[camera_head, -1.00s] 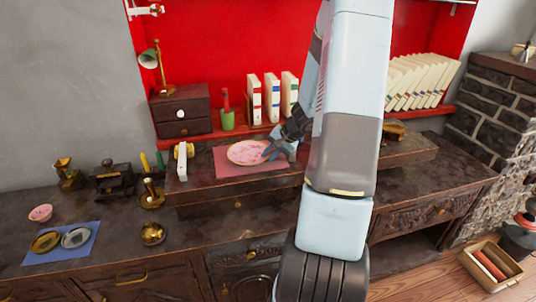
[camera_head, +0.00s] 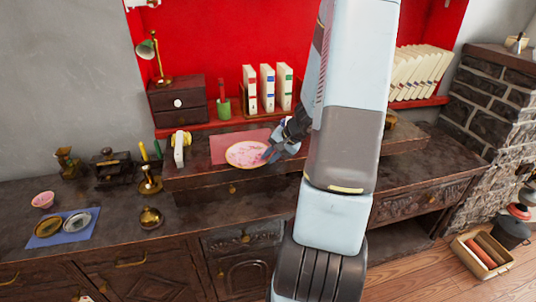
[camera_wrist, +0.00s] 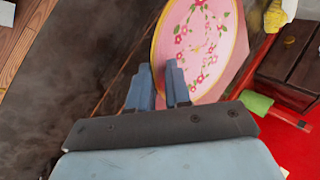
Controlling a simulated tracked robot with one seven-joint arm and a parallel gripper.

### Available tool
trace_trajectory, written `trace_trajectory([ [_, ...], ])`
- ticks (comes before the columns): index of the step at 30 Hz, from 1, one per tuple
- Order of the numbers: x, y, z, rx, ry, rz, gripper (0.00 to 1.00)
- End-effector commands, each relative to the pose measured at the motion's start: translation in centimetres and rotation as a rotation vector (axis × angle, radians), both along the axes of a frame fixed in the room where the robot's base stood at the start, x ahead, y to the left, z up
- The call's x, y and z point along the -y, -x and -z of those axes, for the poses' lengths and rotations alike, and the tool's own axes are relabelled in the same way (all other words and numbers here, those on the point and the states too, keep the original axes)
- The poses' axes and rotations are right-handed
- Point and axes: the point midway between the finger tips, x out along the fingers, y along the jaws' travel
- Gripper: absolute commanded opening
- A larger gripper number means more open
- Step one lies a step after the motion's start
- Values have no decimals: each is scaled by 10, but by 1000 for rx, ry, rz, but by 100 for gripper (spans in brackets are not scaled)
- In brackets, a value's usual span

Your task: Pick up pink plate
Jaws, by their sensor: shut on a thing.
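The pink plate (camera_head: 245,154) has a yellow rim and a floral pattern. In the head view it is over the front part of the pink mat (camera_head: 232,142) on the raised dark wooden shelf, and it hides part of the mat. My gripper (camera_head: 270,153) is shut on the plate's right edge. The wrist view shows the plate (camera_wrist: 197,40) large, with my two gripper fingers (camera_wrist: 160,80) at its rim. I cannot tell exactly how far the plate is above the shelf.
A small drawer box (camera_head: 179,105) and several books (camera_head: 267,88) stand behind. A blue mat (camera_head: 64,232) with two small dishes and a pink bowl (camera_head: 43,200) are at the left.

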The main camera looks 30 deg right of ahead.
Motion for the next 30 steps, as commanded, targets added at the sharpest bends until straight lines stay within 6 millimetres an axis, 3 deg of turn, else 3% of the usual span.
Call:
trace_trajectory([
  [16,-5,5,0,-1,0,-4,0],
  [17,-5,5,1,-1,0,-4,21],
  [18,-5,5,0,-1,0,-4,25],
  [25,-5,5,0,-1,1,-5,47],
  [30,-5,4,0,0,0,-5,48],
])
